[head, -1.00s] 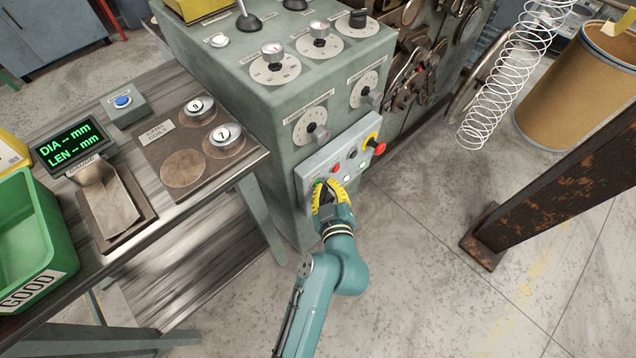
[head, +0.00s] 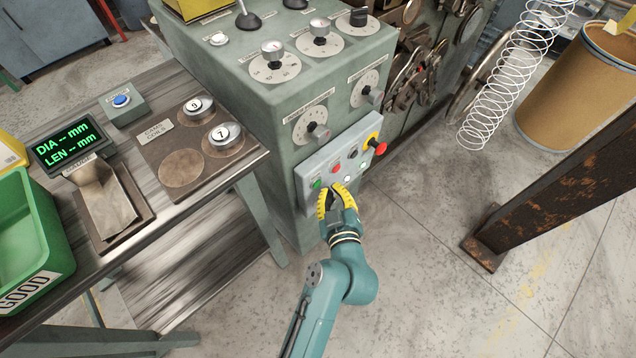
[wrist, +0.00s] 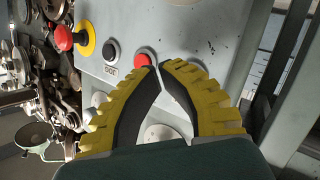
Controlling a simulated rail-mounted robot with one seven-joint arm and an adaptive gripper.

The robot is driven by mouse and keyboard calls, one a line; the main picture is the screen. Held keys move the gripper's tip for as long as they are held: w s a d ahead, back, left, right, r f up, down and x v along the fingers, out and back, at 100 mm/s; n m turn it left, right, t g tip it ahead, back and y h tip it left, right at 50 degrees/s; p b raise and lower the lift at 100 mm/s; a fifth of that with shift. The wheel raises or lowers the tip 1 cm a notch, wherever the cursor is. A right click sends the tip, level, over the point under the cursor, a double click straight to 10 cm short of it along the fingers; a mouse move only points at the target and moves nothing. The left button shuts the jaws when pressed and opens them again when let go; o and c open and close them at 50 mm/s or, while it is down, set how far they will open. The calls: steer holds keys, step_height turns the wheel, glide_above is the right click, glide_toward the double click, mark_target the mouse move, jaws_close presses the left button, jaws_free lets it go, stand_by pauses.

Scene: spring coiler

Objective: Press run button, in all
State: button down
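The control panel (head: 330,158) on the front of the green-grey machine carries a green button (head: 316,184), a red button (head: 336,169), a black button (head: 352,153) and a red mushroom knob on yellow (head: 378,147). White round lamps sit in the lower row, one lit (head: 348,178). My gripper (head: 334,188) is shut and empty at the panel's lower edge, right of and below the green button. In the wrist view its fingertips (wrist: 160,68) meet just below the red button (wrist: 144,60); the green button is not visible there.
A bench at left holds a blue button box (head: 122,101), a coil tray (head: 160,140), a display (head: 68,144) and a green GOOD bin (head: 30,225). A rusty post (head: 560,185) stands at right. The floor between is clear.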

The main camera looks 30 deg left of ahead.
steer(key=d, duration=0.2)
steer(key=s+d+b, duration=0.1)
steer(key=d, duration=0.1)
steer(key=shift+s+d, duration=0.1)
steer(key=shift+d, duration=0.2)
stand_by(0.6)
